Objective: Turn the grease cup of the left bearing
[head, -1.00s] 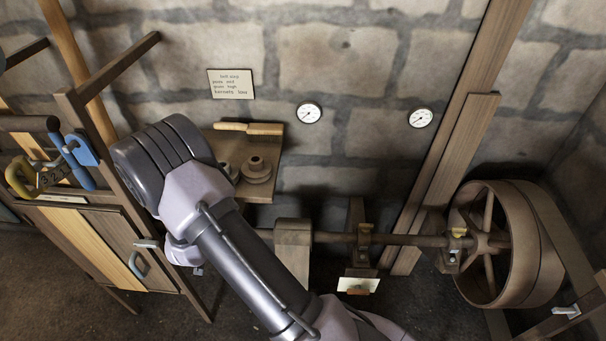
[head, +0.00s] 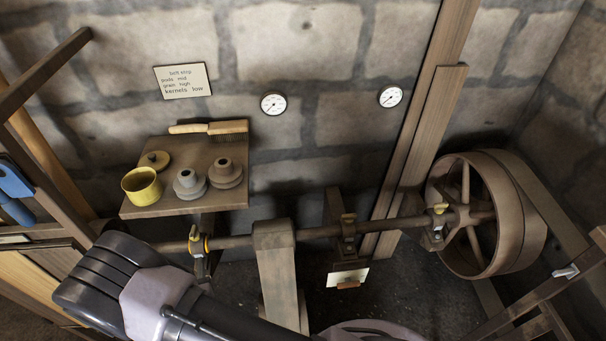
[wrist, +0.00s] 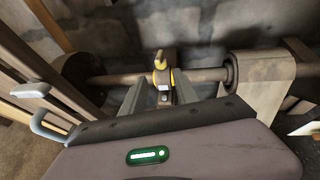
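The left bearing (head: 201,262) sits on the shaft (head: 320,232), left of the wooden post. Its grease cup (head: 194,235) is small, yellow and grey, and stands on top. In the wrist view the grease cup (wrist: 160,60) is upright just beyond my gripper, over the yellow-edged bearing (wrist: 163,79). My gripper (wrist: 160,88) is open, with one grey finger on each side of the bearing's line and nothing visible between them. The fingers seem short of the cup; the exact gap is unclear.
A wooden shelf (head: 205,206) holding a yellow pot (head: 142,186), stepped pulleys and a brush is above the left bearing. The wooden post (head: 274,270) stands to its right. A middle bearing (head: 348,240) and a large wheel (head: 480,215) are farther right. A wooden frame stands left.

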